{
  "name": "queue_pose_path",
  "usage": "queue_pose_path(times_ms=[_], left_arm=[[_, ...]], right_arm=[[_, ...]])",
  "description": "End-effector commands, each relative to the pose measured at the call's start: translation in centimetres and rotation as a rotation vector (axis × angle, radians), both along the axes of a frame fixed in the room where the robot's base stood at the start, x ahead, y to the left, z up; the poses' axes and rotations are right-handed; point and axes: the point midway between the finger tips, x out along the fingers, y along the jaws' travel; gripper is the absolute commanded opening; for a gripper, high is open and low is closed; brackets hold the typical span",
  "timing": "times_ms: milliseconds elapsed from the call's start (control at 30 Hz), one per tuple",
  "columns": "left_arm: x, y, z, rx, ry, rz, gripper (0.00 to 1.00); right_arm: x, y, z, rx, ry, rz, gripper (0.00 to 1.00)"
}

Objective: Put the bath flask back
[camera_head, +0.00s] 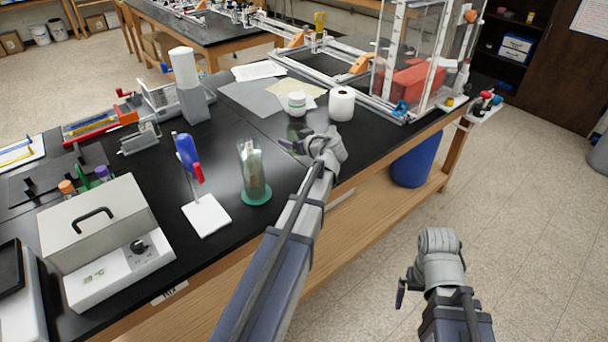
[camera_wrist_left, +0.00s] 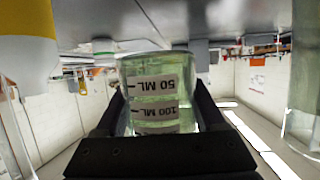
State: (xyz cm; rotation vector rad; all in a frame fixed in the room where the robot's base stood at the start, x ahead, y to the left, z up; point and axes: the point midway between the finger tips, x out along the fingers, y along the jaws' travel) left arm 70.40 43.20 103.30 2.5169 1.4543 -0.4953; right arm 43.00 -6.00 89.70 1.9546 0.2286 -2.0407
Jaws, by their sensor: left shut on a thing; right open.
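In the left wrist view, my left gripper (camera_wrist_left: 158,125) is shut on a clear flask (camera_wrist_left: 150,72) with pale green contents and white 50 ML and 100 ML labels. The dark fingers lie on either side of it. In the head view, my left gripper (camera_head: 299,146) is over the bench and mostly hidden by its own wrist; I cannot make out the flask there. My right gripper (camera_head: 402,287) is open and low over the floor, in front of the bench. A grey-and-white box unit with a black handle and knob (camera_head: 108,240), perhaps the bath, stands at the bench's left.
A tall glass vessel on a green base (camera_head: 256,180) stands left of my left gripper. A blue-and-red tool on a white-based stand (camera_head: 207,215) is beside it. A white jar (camera_head: 297,104) and paper roll (camera_head: 341,103) stand behind. A clear-walled cabinet (camera_head: 412,62) is at the back right.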

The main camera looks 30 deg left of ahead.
Motion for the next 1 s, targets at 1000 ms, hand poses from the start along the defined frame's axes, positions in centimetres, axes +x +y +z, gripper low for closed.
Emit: queue_pose_path(times_ms=[1000], left_arm=[[0.0,0.0,-7.9,0.0,0.0,-0.001,0.03]], right_arm=[[0.0,0.0,-7.9,0.0,0.0,0.0,1.0]])
